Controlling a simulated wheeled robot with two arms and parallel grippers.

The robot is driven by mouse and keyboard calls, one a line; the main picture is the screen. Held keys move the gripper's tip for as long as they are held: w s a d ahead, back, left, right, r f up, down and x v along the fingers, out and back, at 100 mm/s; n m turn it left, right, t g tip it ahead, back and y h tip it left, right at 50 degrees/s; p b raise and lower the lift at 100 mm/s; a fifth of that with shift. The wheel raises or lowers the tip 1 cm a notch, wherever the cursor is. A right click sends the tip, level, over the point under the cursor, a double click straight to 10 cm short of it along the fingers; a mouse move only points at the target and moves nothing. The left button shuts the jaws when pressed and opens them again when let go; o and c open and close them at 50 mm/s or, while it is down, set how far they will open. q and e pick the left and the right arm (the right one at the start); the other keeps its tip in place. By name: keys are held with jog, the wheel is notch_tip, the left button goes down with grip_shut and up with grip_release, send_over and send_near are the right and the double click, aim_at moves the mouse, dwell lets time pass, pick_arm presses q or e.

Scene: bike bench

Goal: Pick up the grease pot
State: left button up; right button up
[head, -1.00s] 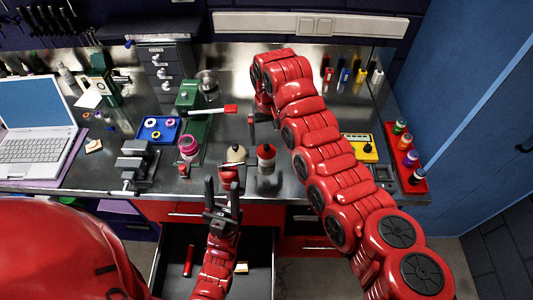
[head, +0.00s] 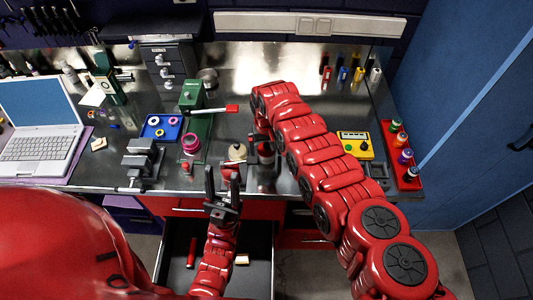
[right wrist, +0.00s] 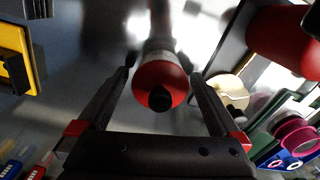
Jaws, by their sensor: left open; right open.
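A red-topped pot with a pale band and a black knob, seemingly the grease pot (head: 266,150), stands upright near the bench's front edge. It also shows in the right wrist view (right wrist: 160,84). My right gripper (head: 262,138) is open, with one finger on each side of this pot. In the right wrist view small gaps show between the pot and the fingers (right wrist: 163,75); contact is not clear. My left gripper (head: 222,172) is open and empty in front of the bench, fingers pointing up. The pot's lower part is mostly hidden in the head view.
A cream pot with a dark knob (head: 237,152) stands close to the left of the red pot. A pink spool (head: 191,143), a vise (head: 142,160) and a blue tray (head: 160,127) are further left. An open drawer (head: 262,262) juts out below. A yellow box (head: 354,145) lies right.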

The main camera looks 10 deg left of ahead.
grip_shut()
dwell(0.4)
jog(key=shift+r, duration=0.1)
